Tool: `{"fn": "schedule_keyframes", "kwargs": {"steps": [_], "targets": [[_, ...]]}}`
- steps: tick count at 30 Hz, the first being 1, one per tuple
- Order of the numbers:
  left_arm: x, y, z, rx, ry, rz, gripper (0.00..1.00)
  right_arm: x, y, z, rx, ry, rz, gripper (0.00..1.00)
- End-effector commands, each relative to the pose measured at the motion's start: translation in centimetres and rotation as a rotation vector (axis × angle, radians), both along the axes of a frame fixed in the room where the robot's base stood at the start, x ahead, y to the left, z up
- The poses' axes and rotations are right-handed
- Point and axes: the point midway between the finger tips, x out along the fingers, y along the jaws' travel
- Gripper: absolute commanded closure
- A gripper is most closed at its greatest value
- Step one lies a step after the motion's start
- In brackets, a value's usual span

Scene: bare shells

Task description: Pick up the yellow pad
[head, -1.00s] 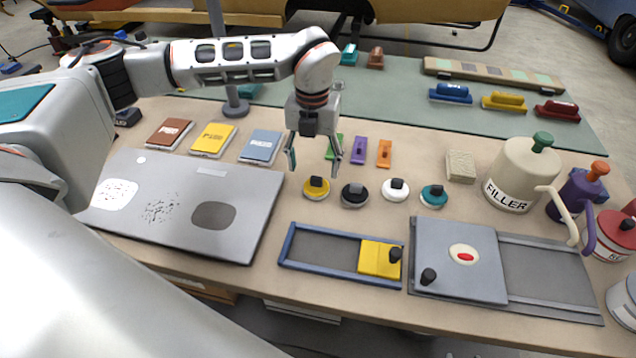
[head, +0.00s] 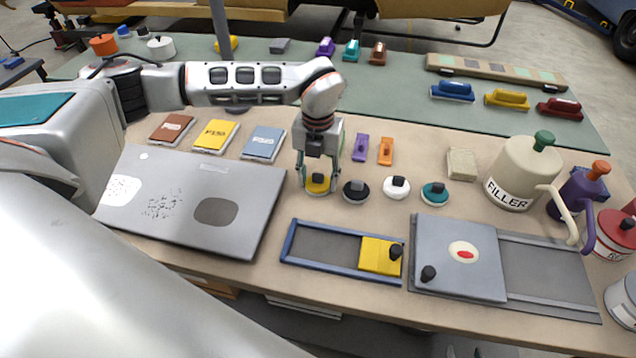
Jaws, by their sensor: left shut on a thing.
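The yellow pad (head: 318,187) is a round yellow disc with a dark knob, on the tan bench at the left end of a row of round pads. My left gripper (head: 318,176) points down over it, its fingers closed around the knob, which they mostly hide. The pad looks still at bench level; I cannot tell whether it touches the bench. My right gripper is not in view.
Black (head: 355,191), white (head: 396,187) and teal (head: 434,193) pads stand in a row to the right. A grey panel (head: 255,215) lies at left, and a blue-framed tray (head: 290,240) with a yellow sliding block (head: 378,257) in front. Purple (head: 360,148) and orange (head: 385,151) pieces lie behind.

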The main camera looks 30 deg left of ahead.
Motion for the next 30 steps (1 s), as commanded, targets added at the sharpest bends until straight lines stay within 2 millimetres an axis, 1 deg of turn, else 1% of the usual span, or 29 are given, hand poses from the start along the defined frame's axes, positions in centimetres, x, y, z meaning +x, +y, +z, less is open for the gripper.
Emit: {"fn": "schedule_keyframes", "kwargs": {"steps": [8, 11, 14, 17, 20, 27, 30], "targets": [[0.0, 0.0, 0.2, 0.000, 0.000, 0.000, 0.78, -0.2, 0.0, -0.3, -0.001, 0.006, 0.000, 0.66], [0.1, 0.0, 0.7, -0.001, -0.001, -0.001, 0.78, -0.2, 0.0, -0.4, -0.002, 0.007, 0.000, 0.66], [0.1, 0.0, 1.7, 0.000, -0.002, 0.000, 0.78, -0.2, 0.0, -0.5, -0.002, 0.007, 0.000, 0.66], [0.1, 0.0, 3.3, -0.001, -0.003, 0.001, 0.78, -0.2, -0.1, -0.6, -0.002, 0.007, 0.000, 0.66], [0.2, 0.0, 5.6, 0.000, -0.006, 0.000, 0.78, -0.2, 0.0, -0.8, -0.002, 0.007, 0.000, 0.66], [0.1, 0.0, 12.4, 0.000, -0.007, 0.001, 0.78, -0.2, 0.0, -1.0, -0.001, 0.005, 0.000, 0.66], [0.1, 0.0, 14.8, -0.001, -0.005, 0.000, 0.78, -0.2, 0.0, -1.1, -0.001, 0.004, 0.000, 0.66]]}}
